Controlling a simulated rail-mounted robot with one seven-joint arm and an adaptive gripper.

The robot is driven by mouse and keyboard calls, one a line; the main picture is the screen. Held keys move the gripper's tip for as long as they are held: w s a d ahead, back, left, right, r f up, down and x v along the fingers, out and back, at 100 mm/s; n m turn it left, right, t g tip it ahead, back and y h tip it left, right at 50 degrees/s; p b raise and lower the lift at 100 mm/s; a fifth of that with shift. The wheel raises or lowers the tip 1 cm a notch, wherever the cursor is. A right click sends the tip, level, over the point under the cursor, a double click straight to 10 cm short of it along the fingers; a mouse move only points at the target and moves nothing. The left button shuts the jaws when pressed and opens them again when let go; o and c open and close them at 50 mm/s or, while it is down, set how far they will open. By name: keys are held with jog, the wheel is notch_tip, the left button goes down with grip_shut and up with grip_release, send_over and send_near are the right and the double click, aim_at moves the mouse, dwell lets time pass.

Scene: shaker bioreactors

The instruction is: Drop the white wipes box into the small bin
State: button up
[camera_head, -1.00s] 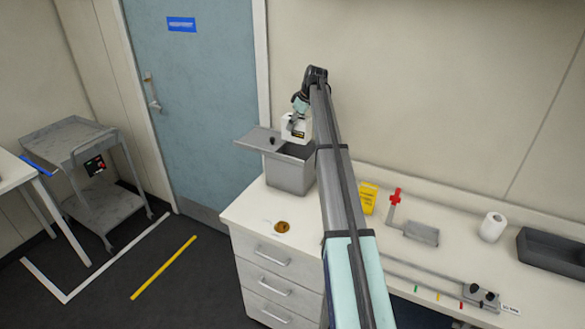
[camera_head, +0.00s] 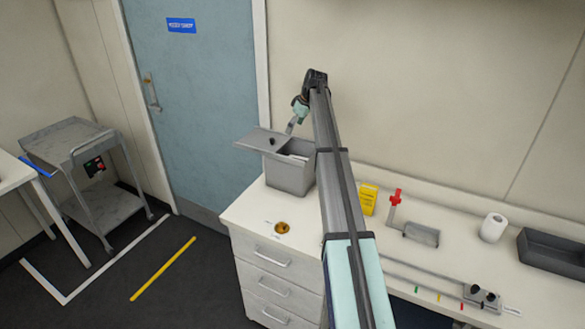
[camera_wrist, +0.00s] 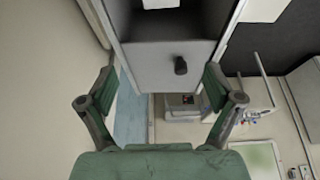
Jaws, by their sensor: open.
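The small grey bin (camera_head: 289,178) stands on the white counter with its lid (camera_head: 255,142) swung out to the left. The white wipes box (camera_head: 298,157) is inside the bin, with only its pale top showing at the opening. In the wrist view a white part of the box (camera_wrist: 160,4) shows inside the bin at the top edge. My gripper (camera_head: 291,128) is above the bin, near the lid's knob, apart from the box. In the wrist view my gripper (camera_wrist: 160,78) has its fingers spread with nothing between them, and the lid with its dark knob (camera_wrist: 180,66) lies beyond.
A yellow box (camera_head: 368,199), a red-handled tool (camera_head: 395,198), a paper roll (camera_head: 493,227) and a dark tray (camera_head: 552,250) are on the counter to the right. A brown round item (camera_head: 282,227) lies in front of the bin. A grey trolley (camera_head: 75,145) stands at left.

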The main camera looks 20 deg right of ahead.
jog(key=v, duration=1.1)
jog(key=shift+r, duration=0.4)
